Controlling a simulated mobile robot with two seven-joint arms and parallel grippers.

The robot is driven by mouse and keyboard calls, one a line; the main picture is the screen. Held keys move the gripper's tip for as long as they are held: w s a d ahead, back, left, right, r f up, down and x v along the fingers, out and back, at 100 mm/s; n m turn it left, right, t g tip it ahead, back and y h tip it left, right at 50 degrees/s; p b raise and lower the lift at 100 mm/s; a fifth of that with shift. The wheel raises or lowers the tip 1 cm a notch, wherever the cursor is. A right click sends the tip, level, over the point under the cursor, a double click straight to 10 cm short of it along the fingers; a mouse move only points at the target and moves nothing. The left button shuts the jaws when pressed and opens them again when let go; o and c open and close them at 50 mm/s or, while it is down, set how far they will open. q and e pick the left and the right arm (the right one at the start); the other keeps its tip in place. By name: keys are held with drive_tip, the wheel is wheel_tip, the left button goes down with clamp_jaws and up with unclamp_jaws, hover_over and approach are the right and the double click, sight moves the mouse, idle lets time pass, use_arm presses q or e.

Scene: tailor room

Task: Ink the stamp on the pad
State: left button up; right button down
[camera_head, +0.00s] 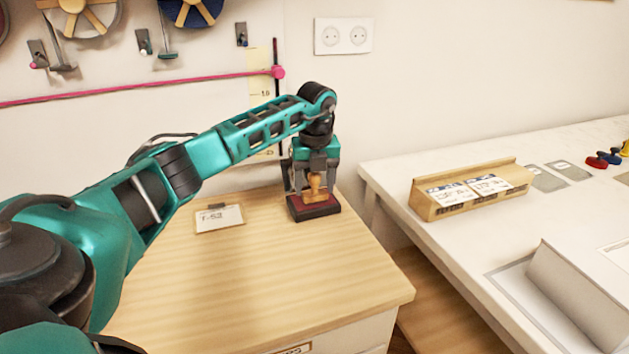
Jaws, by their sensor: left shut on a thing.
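The stamp (316,187) has a light wooden handle and stands upright over the ink pad. The ink pad (298,212) is a dark, low box with a dark red top, near the back right of the wooden cabinet top. My left gripper (316,176) reaches in from the left, points down and is shut on the stamp's handle. The stamp's lower part is at the pad's red surface; I cannot tell whether it presses on it. My right gripper is not in view.
A label card (219,217) lies on the wooden cabinet (250,275), left of the pad. A gap separates the two.

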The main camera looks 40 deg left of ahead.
use_arm(q)
drive_tip(key=shift+f, duration=0.3)
drive_tip(key=shift+s+d+f, duration=0.15)
drive_tip(key=shift+d+f, duration=0.05)
drive_tip(key=shift+f, duration=0.35)
idle(0.9)
wheel_tip(320, 180, up, 2)
drive_tip(key=shift+a+r+p, duration=0.1)
drive_tip(key=shift+r+p, duration=0.15)
drive_tip(key=shift+p, duration=0.95)
wheel_tip(320, 180, up, 5)
drive_tip(key=p, duration=0.4)
drive_tip(key=shift+a, duration=0.1)
drive_tip(key=shift+w, duration=0.2)
